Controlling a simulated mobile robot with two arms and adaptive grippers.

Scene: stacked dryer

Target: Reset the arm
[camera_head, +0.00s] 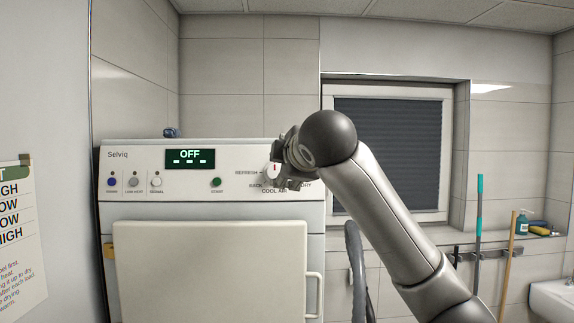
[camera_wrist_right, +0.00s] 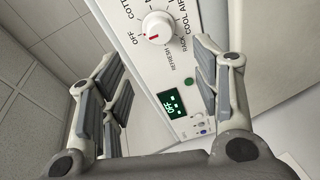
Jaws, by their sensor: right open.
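My right arm reaches in from the lower right in the head view, with its right gripper (camera_head: 284,165) in front of the right end of the dryer's control panel (camera_head: 135,160). In the right wrist view the right gripper (camera_wrist_right: 155,72) is open, with its fingers spread and nothing between them. The white dial (camera_wrist_right: 158,28) with a red mark lies beyond the fingertips and looks apart from them. In the head view the dial (camera_head: 273,170) is partly hidden by the gripper. My left gripper is not in view.
The display (camera_head: 190,158) reads OFF, with small buttons along the panel. The dryer door (camera_head: 210,270) is shut below it. A dark-blinded window (camera_head: 388,150) is behind my arm. A teal-handled pole (camera_head: 479,205), a bottle (camera_head: 522,223) and a sink (camera_head: 553,298) are at right.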

